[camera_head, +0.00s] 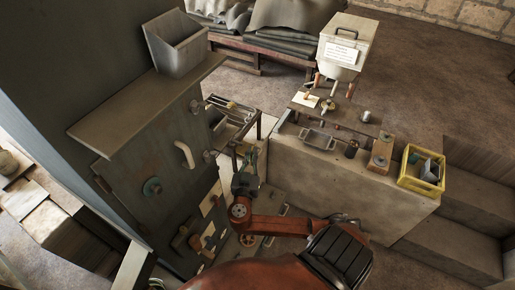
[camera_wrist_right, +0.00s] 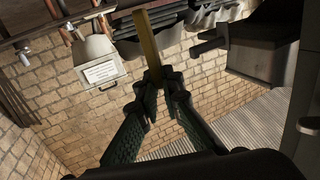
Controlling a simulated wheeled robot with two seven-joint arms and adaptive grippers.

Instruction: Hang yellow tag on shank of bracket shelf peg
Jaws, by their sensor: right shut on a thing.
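My right gripper (camera_wrist_right: 162,75) is shut on a narrow yellow strip, the yellow tag (camera_wrist_right: 148,42), which stands up from between the fingertips in the wrist view. In the head view the right gripper (camera_head: 246,165) is between the dark cabinet and the workbench, beside a small metal rack (camera_head: 240,118). The tag is not clear there. A wall shelf (camera_head: 150,104) juts from the cabinet, with round knobs and pegs on the face below. I cannot tell which one is the bracket shelf peg. My left gripper is not in view.
The workbench (camera_head: 330,175) carries a low board with small parts and a yellow crate (camera_head: 422,168) at its right end. A pale labelled box (camera_head: 343,45) stands behind it. A grey bin (camera_head: 176,42) sits on the wall shelf. Open floor lies behind.

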